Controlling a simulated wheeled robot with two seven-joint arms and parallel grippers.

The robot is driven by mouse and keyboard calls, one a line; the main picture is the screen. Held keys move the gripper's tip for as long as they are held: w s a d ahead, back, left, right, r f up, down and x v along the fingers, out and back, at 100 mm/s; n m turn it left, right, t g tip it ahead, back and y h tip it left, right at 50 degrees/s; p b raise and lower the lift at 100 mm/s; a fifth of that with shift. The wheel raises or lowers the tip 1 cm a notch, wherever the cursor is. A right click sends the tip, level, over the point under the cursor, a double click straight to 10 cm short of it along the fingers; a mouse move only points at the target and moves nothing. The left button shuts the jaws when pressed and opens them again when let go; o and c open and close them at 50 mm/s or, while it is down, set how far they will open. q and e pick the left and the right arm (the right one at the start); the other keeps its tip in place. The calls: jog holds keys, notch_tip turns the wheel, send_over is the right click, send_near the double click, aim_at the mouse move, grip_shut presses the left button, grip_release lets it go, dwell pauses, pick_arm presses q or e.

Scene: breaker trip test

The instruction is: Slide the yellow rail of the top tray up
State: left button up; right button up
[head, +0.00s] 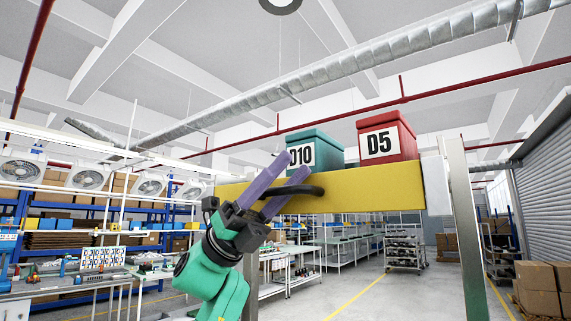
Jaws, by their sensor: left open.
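The yellow rail (375,187) runs across the front of a raised tray, with a dark handle (300,193) on its left part. A teal box (325,146) labelled D10 and a red box (402,146) labelled D5 stand behind the rail. My left gripper (287,170) is at the left part of the rail, its two purple fingers apart. The lower finger overlaps the handle in the picture; I cannot tell whether it touches. My right gripper is not in view.
A grey metal post (463,230) stands at the rail's right end. Workbenches (60,285) with equipment are at the left. A wheeled rack (404,245) and cardboard boxes (538,285) stand farther back. The floor below the rail is open.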

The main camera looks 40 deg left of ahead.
pick_arm(q)
jog(key=shift+d, duration=0.1)
grip_shut()
dwell(1.2)
